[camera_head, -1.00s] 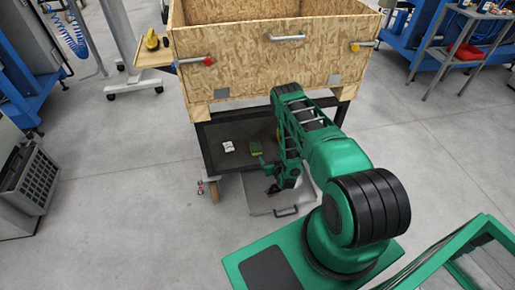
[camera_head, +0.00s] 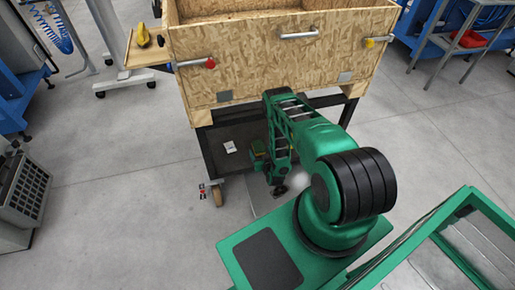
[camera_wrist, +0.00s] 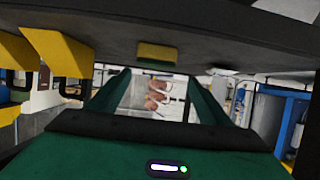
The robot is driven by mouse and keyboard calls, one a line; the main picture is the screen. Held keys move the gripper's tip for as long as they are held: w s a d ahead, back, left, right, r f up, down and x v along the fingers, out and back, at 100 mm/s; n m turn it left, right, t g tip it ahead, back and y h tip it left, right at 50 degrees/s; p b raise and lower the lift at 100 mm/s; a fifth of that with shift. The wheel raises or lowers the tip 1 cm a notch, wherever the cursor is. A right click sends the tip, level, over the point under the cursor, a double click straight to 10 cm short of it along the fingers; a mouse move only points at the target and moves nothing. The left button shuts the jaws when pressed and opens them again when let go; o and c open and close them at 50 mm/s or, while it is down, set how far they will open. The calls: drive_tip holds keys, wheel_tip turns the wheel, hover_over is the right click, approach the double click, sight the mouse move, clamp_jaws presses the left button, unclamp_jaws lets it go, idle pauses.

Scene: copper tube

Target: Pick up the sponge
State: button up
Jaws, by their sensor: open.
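In the wrist view a yellow block, which looks like the sponge (camera_wrist: 157,53), lies against a dark flat surface that fills the top of the picture. My gripper (camera_wrist: 157,78) shows as two green fingers spread apart, with nothing held between them. The sponge is ahead of the fingertips and apart from them, close to the middle of the picture. In the head view a small green and yellow thing (camera_head: 259,147), likely the sponge, is on the dark lower shelf (camera_head: 225,135), partly hidden by my arm. My gripper is hard to make out there.
A large wooden crate (camera_head: 255,52) stands above the shelf and limits the room over it. A white card (camera_head: 229,147) lies left of the sponge.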

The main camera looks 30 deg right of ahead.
sight(259, 146)
drive_tip(key=shift+w+d+f, duration=0.25)
drive_tip(key=shift+w+d, duration=0.15)
drive_tip(key=shift+w, duration=0.15)
drive_tip(key=shift+w+d+f, duration=0.25)
drive_tip(key=shift+w+d, duration=0.1)
drive_tip(key=shift+w, duration=0.15)
drive_tip(key=shift+f+x, duration=0.25)
drive_tip(key=shift+x, duration=2.3)
drive_tip(key=shift+s, duration=0.1)
drive_tip(key=c, duration=1.1)
